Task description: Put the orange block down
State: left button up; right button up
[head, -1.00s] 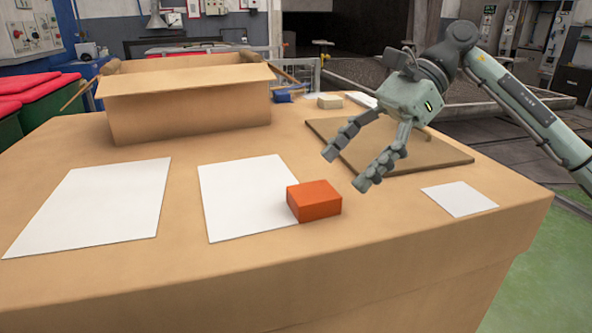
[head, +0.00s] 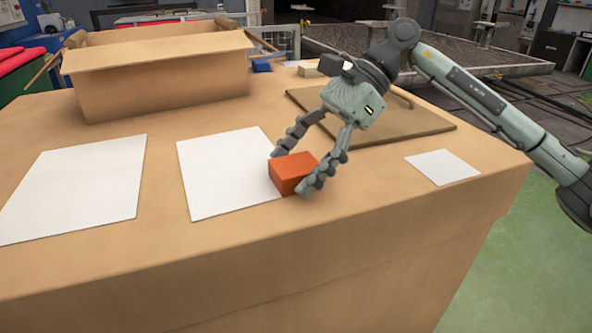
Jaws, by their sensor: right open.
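The orange block (head: 290,175) rests at the right edge of the middle white sheet (head: 222,172), partly on the sheet and partly on the bare tabletop. My right gripper (head: 289,171) is open, with one finger behind the block and the other at its right front side. The fingers straddle the block; I cannot tell whether they touch it. My left gripper is not in view.
An open cardboard box (head: 160,78) stands at the back left of the table (head: 330,235). White sheets lie at left (head: 78,188) and right (head: 442,167). A brown board (head: 420,128) lies behind my gripper. A blue item (head: 262,66) and a pale block (head: 311,71) sit at the back.

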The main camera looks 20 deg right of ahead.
jog(key=shift+c, duration=0.3)
jog(key=c, duration=1.2)
